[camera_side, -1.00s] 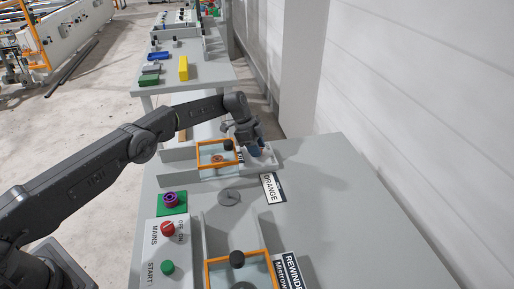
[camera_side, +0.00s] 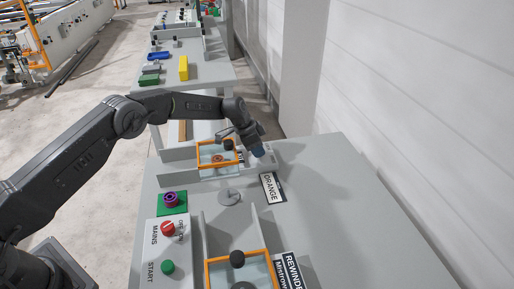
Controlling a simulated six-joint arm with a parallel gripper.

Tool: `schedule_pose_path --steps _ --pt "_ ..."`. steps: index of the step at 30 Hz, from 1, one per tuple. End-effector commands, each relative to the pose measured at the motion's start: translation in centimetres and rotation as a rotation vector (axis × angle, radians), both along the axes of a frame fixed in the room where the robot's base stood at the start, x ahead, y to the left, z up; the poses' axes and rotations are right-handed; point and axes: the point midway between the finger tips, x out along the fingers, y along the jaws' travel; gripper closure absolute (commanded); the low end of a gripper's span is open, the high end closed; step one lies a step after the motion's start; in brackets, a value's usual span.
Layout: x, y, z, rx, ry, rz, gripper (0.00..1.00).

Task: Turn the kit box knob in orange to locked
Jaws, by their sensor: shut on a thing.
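My gripper (camera_side: 256,149) is at the far end of the grey bench, just right of an orange-framed clear cover (camera_side: 203,163) with a black knob (camera_side: 228,144). It points down and is shut on a small blue piece (camera_side: 259,153). The fingertips and most of that piece are hidden, so I cannot tell whether it is the kit box knob or which way it is turned. A label reading ORANGE (camera_side: 271,187) lies on the bench nearer the camera. Part of a small label (camera_side: 240,157) shows beside the cover.
A second orange-framed cover (camera_side: 264,260) with a black knob (camera_side: 237,259) and a REWINDER label (camera_side: 289,270) stand in front. A red MAINS knob (camera_side: 168,229) and green START button (camera_side: 167,267) are at left. A grey disc (camera_side: 229,197) lies between. The bench's right side is clear.

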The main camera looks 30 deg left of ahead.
Motion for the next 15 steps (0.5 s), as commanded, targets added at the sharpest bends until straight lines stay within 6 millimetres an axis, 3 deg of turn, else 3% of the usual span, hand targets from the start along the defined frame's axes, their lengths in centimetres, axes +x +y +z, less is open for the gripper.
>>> schedule_pose_path --steps 15 --pt "-0.07 -0.12 -0.01 0.001 0.001 0.228 0.93"
